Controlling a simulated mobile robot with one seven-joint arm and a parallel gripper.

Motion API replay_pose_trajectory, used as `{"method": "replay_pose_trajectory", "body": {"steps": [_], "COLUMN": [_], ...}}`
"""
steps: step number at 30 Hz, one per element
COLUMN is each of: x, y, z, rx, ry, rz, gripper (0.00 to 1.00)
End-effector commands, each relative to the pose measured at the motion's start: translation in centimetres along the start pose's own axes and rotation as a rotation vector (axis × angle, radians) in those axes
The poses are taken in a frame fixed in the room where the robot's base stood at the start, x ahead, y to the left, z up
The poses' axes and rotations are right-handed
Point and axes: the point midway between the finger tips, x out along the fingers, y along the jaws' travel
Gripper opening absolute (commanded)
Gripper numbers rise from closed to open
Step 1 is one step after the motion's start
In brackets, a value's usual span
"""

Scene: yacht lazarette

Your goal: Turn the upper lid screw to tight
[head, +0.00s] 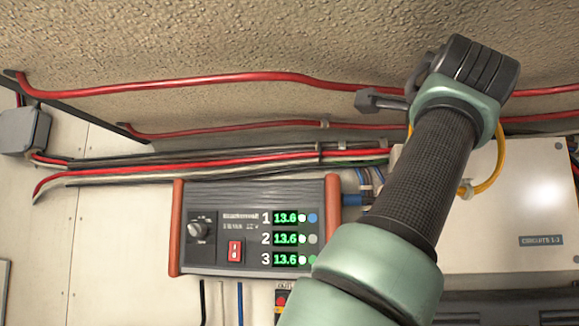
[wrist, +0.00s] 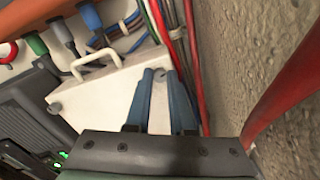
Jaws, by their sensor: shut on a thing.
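The white junction box (head: 530,205), labelled for circuits, is on the right in the head view, partly behind my arm. Its pale lid (wrist: 105,100) shows in the wrist view. My gripper (wrist: 161,75) has its two blue fingers at the lid's edge, on the side toward the red cables. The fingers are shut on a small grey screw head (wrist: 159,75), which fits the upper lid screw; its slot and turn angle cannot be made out. Another small round fitting (wrist: 53,108) sits at the lid's opposite edge. In the head view my fingertips are hidden behind my arm.
Red cables (wrist: 189,60) run close beside the fingers, with a rough wall (wrist: 235,60) beyond. A pale handle-like loop (wrist: 97,58) stands near the box's cable end. A charger panel (head: 250,225) with green readouts is left of my arm. A yellow cable (head: 490,178) loops over the box.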

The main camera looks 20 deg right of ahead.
Motion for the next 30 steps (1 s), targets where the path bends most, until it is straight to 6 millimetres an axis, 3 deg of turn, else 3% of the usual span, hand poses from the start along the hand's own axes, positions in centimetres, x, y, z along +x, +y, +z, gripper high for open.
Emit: {"method": "replay_pose_trajectory", "body": {"steps": [12,30], "x": [-0.02,0.01], "y": [0.02,0.05], "z": [0.02,-0.01], "rx": [0.211,0.246], "ry": [-0.001,0.000], "rz": [0.000,0.001], "gripper": [0.00,0.00]}}
